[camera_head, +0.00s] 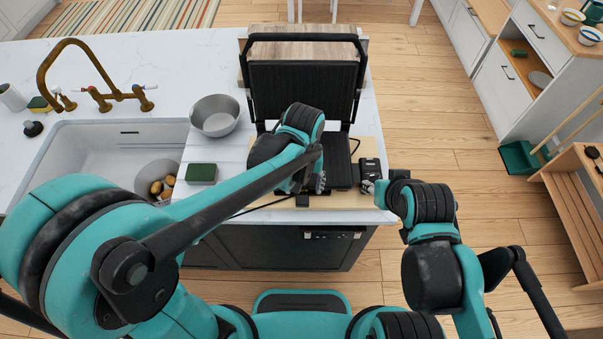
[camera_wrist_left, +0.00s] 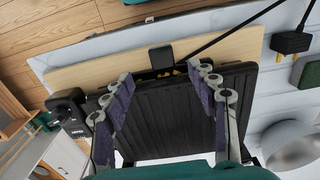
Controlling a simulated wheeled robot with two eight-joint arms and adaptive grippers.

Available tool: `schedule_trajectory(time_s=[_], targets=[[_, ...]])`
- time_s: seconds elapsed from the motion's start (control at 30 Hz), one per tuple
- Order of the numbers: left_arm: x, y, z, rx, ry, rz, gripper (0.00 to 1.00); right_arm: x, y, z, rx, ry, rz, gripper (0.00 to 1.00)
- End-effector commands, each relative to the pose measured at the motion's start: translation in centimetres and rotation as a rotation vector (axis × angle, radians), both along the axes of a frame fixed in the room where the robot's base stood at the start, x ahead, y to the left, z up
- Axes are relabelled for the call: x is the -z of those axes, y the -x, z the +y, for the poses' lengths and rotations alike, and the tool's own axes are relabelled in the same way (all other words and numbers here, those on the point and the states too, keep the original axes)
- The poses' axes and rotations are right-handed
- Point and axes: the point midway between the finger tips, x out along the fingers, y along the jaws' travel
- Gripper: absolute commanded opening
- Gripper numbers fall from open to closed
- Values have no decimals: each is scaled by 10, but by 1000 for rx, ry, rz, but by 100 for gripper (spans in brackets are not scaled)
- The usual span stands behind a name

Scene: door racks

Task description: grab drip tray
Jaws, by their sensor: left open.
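An open black grill with a raised ridged lid (camera_head: 302,90) stands on a wooden board at the counter's front. In the left wrist view its ridged lower plate (camera_wrist_left: 175,112) lies between my fingers. A small black block, seemingly the drip tray (camera_wrist_left: 161,57), sticks out at the plate's front edge, with yellow bits beside it. It also shows in the head view (camera_head: 302,201), partly hidden by my left arm. My left gripper (camera_wrist_left: 163,77) is open and empty above the plate, its fingertips just short of the block. My right gripper (camera_head: 388,187) is at the counter's right edge; its fingers are unclear.
A dark boxy device (camera_head: 370,170) is right of the grill. A grey bowl (camera_head: 215,115) and a green sponge (camera_head: 201,173) are left of it, beside the sink (camera_head: 90,155). A cable and a black plug (camera_wrist_left: 290,42) lie near the sponge.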

Motion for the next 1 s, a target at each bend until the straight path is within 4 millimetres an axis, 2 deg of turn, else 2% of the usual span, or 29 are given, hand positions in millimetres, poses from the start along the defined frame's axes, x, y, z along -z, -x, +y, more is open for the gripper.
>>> schedule_trajectory(time_s=[0.53,0.67,0.87,1.0], targets=[[72,-1,2,0,-2,3,59,23,0,0,0,0,0,40],[79,-1,2,0,-1,3,59,24,0,0,0,0,0,40],[78,-1,2,0,-1,3,59,24,0,0,0,0,0,40],[78,-1,2,0,-1,3,22,24,0,0,0,0,0,40]])
